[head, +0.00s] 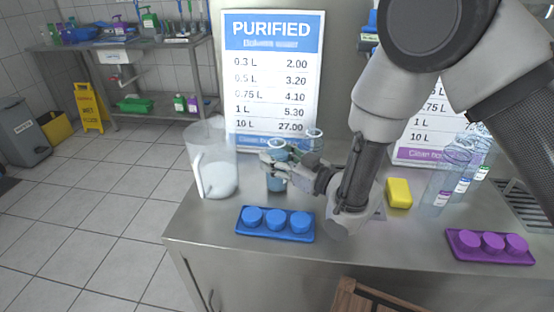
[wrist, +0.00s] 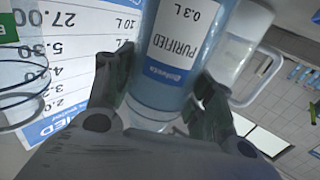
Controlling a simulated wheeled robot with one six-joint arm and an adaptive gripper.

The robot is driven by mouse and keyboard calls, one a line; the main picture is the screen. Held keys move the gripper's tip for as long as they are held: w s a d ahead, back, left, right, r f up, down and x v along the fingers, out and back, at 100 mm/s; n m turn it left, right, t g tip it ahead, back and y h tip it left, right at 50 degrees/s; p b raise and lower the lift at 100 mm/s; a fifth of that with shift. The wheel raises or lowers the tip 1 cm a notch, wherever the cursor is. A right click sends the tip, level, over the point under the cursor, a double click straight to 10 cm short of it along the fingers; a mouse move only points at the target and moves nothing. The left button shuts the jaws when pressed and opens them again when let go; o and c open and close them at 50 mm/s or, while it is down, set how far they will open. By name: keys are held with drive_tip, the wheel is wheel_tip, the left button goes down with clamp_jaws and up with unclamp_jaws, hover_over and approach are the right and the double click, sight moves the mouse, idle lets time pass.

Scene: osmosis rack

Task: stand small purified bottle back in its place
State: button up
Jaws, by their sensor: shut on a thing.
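The small purified bottle (head: 277,182) is bluish and clear, upright at the back left of the steel counter, just right of the pitcher. Its label reads "PURIFIED 0.3 L" in the wrist view (wrist: 178,45). My gripper (head: 277,160) is shut on this bottle, with one finger on each side of it in the wrist view (wrist: 160,92). I cannot tell whether its base touches the counter. Another clear bottle (head: 315,138) stands close behind and to the right, partly hidden by my gripper.
A white-handled pitcher (head: 218,175) stands close on the left. The blue cap tray (head: 275,237) lies in front. The PURIFIED price board (head: 272,75) stands behind. A yellow sponge (head: 398,193), clear bottles (head: 443,185) and a purple cap tray (head: 490,257) are to the right.

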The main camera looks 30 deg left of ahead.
drive_tip(key=shift+f, duration=0.25)
drive_tip(key=shift+f, duration=0.15)
drive_tip(key=o, duration=1.3)
drive_tip(key=shift+o, duration=0.2)
drive_tip(key=v, duration=1.2)
